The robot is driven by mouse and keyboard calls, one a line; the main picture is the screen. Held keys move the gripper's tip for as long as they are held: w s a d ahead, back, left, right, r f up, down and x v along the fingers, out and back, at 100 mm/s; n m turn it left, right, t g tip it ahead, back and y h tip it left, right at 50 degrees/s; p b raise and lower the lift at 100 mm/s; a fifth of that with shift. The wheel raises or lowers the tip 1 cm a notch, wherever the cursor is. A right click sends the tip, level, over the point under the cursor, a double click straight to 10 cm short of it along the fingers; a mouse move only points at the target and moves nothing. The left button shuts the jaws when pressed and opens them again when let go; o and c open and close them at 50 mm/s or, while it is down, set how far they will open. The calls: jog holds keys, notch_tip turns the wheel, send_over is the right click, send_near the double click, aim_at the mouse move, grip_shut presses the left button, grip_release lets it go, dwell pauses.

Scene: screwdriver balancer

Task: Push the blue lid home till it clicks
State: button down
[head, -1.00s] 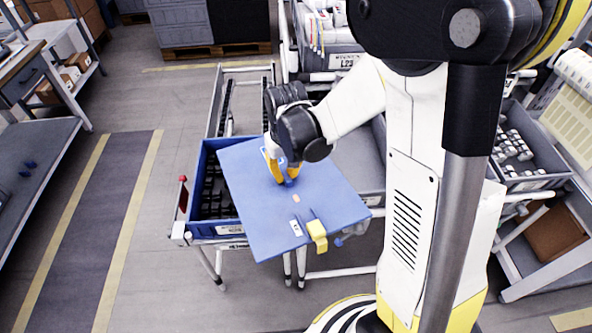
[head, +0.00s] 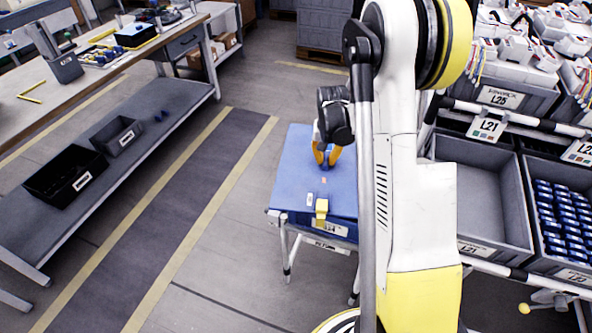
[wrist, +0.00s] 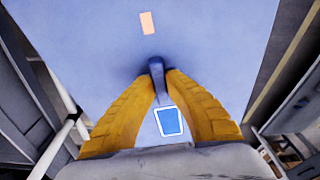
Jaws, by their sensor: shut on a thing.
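The blue lid (head: 300,170) lies over the blue crate (head: 332,228) on a wheeled cart. Its near edge runs along the crate's front wall; I cannot tell whether a gap is left between them. A yellow latch (head: 321,210) sits at the lid's near edge. The wrist view shows the fingers (wrist: 157,78) on both sides of the handle (wrist: 156,66). The lid's far right part is hidden behind my arm.
A workbench with a grey lower shelf (head: 150,120) stands at the left, holding a black bin (head: 66,178). At the right, a rack carries an empty grey bin (head: 480,200) and a bin of blue parts (head: 562,215). The marked floor left of the cart is clear.

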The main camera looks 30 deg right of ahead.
aim_at(349, 155)
jog(key=d+f+m, duration=0.1)
jog(key=d, duration=0.2)
jog(key=d+f, duration=0.1)
jog(key=d, duration=0.2)
jog(key=d+f+m+b, duration=0.1)
jog(key=d+f, duration=0.1)
jog(key=d, duration=0.1)
jog(key=shift+d+m+h, duration=0.25)
jog(key=shift+m+h, duration=0.05)
jog(key=shift+f+b, duration=0.95)
jog(key=shift+f, duration=0.85)
jog(key=shift+a+f+b, duration=0.1)
jog(key=shift+f+b, duration=0.75)
jog(key=shift+b, duration=0.2)
dwell(0.4)
jog(key=c, duration=1.4)
grip_release()
jog(key=shift+c, duration=0.2)
jog(key=shift+s+r, duration=0.1)
jog(key=shift+r, duration=0.05)
jog(key=r, duration=0.4)
jog(key=s+a+r, duration=0.1)
jog(key=r, duration=0.6)
jog(key=shift+s+a+r, duration=0.15)
jog(key=shift+a+r, duration=0.1)
jog(key=shift+r, duration=0.05)
